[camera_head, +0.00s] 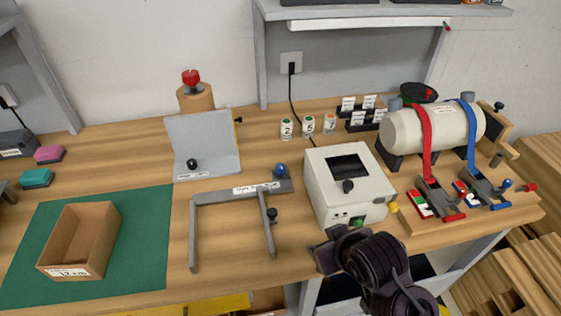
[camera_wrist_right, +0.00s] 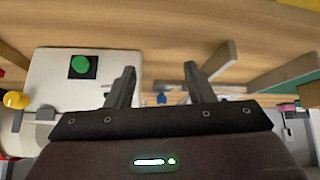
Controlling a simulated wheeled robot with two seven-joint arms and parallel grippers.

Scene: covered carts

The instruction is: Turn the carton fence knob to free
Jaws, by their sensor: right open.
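The grey U-shaped fence (camera_head: 212,196) lies on the wooden bench, to the right of the green mat. A black knob (camera_head: 272,214) sits on its right arm and a blue ball knob (camera_head: 281,169) at its back right corner. Which one is the named knob, and the fence label's text, I cannot tell. My right gripper (camera_head: 322,258) is low at the bench's front, right of the fence. In the right wrist view it (camera_wrist_right: 157,78) is open and empty, with fingers apart; a small blue knob (camera_wrist_right: 161,98) shows beyond, between them. My left gripper is not in view.
An open cardboard carton (camera_head: 102,232) stands on the green mat (camera_head: 145,245). A white box (camera_head: 318,172) with a green button stands right of the fence, near my right arm. A tank with red and blue straps (camera_head: 407,132) is further right. Bare bench lies inside the fence.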

